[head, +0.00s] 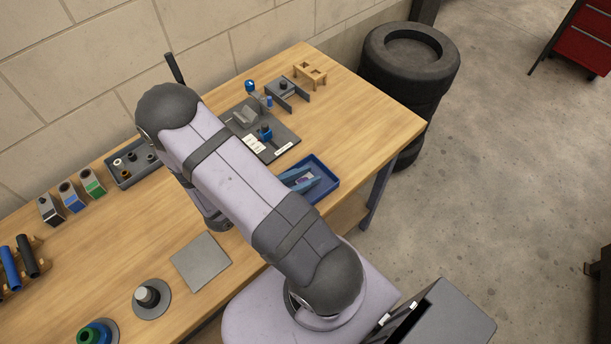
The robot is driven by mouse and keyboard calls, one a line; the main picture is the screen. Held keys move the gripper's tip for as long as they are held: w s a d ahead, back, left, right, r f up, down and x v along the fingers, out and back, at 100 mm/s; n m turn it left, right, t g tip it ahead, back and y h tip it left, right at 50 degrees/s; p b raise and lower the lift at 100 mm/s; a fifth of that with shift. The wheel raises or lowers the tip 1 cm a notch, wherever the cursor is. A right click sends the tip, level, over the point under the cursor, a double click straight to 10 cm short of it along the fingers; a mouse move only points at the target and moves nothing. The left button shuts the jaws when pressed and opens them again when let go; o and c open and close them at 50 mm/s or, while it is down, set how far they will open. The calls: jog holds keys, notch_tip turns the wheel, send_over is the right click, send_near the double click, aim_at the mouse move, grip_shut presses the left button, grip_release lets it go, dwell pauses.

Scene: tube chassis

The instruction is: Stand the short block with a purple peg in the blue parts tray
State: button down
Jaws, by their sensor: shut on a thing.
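The blue parts tray (331,190) is at the table's front edge, right of my arm, which hides its left part. My gripper (304,180) shows only as two light blue fingers coming out from behind my arm, over or inside the tray. They are shut on a small pale piece with a purple tint (303,181), which looks like the short block with a purple peg. The block is mostly hidden between the fingers. I cannot tell whether it is upright or touches the tray floor.
A dark grey board (284,138) with a blue-ringed part and white labels lies behind the tray. A grey bracket (287,92) and a wooden stand (310,74) are farther back. A grey square plate (200,262) lies left of my arm. The table's right end is clear.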

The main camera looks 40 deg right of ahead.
jog(key=c, duration=1.5)
grip_release()
jog(key=shift+f, duration=0.1)
jog(key=shift+a+r, duration=0.1)
jog(key=shift+r, duration=0.1)
jog(key=b+v, duration=0.2)
jog(key=v, duration=1)
jog(key=shift+w, duration=0.1)
